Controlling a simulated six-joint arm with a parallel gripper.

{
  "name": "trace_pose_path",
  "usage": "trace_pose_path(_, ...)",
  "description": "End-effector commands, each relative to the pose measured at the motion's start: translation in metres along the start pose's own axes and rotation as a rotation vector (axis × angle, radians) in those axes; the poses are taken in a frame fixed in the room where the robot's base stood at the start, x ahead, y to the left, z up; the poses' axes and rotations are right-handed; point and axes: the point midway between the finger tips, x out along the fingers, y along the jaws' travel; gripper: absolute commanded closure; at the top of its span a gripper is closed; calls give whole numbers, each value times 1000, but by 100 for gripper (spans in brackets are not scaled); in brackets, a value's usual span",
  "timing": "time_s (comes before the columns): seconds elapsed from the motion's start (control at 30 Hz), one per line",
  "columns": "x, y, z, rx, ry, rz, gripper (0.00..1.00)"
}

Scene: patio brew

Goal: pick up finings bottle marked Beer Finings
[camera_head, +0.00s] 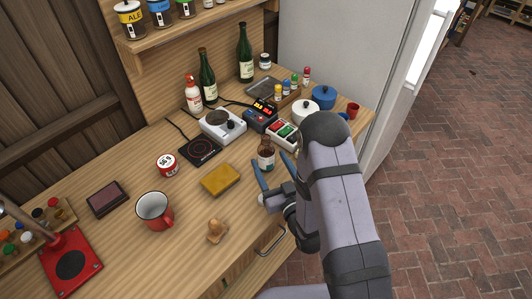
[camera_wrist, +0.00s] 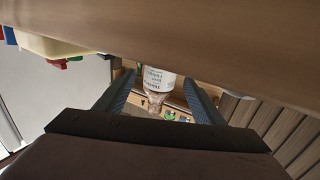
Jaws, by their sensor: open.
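A small brown bottle (camera_head: 266,156) with a pale label stands upright near the front edge of the counter. In the wrist view the bottle (camera_wrist: 158,79) appears upside down, its white label with dark print too small to read. I cannot confirm the words Beer Finings. My gripper (camera_head: 274,170) is open, its two blue-grey fingers pointing at the bottle from the front. In the wrist view the gripper (camera_wrist: 158,87) has the bottle framed between its fingers, with a gap on both sides. I cannot tell how far the fingertips reach past it.
A tray of coloured items (camera_head: 284,133) stands close behind the bottle. A yellow sponge-like block (camera_head: 220,180) lies to its left, with a wooden piece (camera_head: 216,230) nearer the front. A hotplate (camera_head: 200,149) and white scale (camera_head: 222,126) are behind.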

Motion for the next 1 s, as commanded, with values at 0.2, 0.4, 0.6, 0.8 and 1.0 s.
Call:
trace_pose_path(0.2,13,0,-1,0,0,1,37)
trace_pose_path(0.4,14,0,0,0,-1,1,37)
trace_pose_path(0.6,14,0,0,0,-1,1,71)
trace_pose_path(0.8,14,0,-1,0,2,1,89)
trace_pose_path(1.0,14,0,-1,0,2,1,89)
